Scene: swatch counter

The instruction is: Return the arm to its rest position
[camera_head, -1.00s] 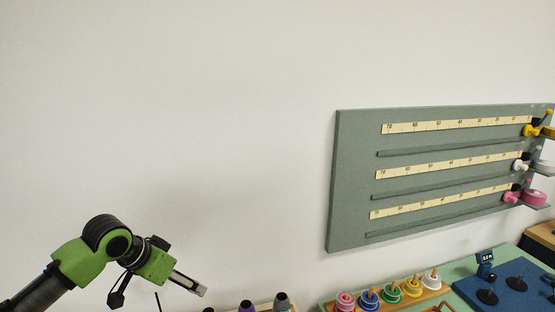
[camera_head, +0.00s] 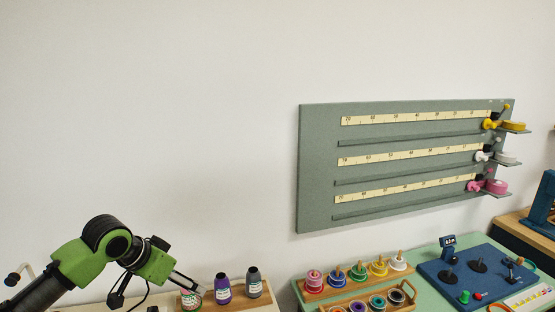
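My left arm comes in from the lower left, green and black. Its gripper (camera_head: 188,283) reaches right and slightly down, just in front of a bottle with a pale label (camera_head: 190,300) in this view. I cannot tell whether it touches that bottle, or whether its fingers are open or shut, and no held object shows. My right arm and gripper are out of view.
A purple bottle (camera_head: 223,289) and a grey bottle (camera_head: 254,283) stand right of the gripper. Racks of coloured spools (camera_head: 359,272) and a blue board (camera_head: 469,278) stand farther right. A grey-green ruler panel (camera_head: 318,165) hangs on the wall.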

